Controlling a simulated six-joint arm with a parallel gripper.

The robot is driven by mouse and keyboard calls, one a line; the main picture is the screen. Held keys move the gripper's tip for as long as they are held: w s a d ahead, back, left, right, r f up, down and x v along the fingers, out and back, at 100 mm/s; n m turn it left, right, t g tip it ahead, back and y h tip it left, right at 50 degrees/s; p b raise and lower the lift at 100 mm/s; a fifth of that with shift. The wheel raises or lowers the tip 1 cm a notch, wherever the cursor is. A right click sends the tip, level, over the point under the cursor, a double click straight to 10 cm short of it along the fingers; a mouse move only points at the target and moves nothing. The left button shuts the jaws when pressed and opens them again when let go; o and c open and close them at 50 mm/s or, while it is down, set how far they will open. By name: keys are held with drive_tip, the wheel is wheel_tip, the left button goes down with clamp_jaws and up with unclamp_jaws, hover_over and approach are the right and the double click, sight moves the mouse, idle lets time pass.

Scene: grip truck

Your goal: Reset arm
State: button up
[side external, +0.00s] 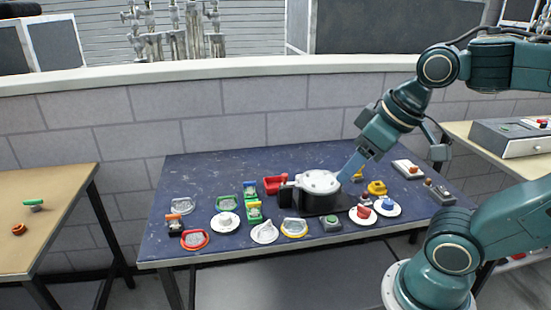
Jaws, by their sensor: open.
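My gripper (353,166) is at the end of my teal arm, which reaches in from the right. It points down and to the left, just right of a white-topped black round device (318,182) on the blue table. The fingers look light blue and seem empty. The picture is too small to tell whether their tips touch the device or the table. A yellow object (377,188) lies just right of the fingertips.
The blue table (200,170) holds several small coloured parts and dishes, such as a red tray (275,184) and a red-rimmed dish (195,240). A grey control box (512,137) stands on the right table. A brick wall rises behind. The blue table's back left is clear.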

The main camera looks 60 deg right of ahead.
drive_tip(key=shift+s+a+f, duration=0.15)
drive_tip(key=shift+s+f, duration=0.1)
drive_tip(key=shift+s, duration=0.2)
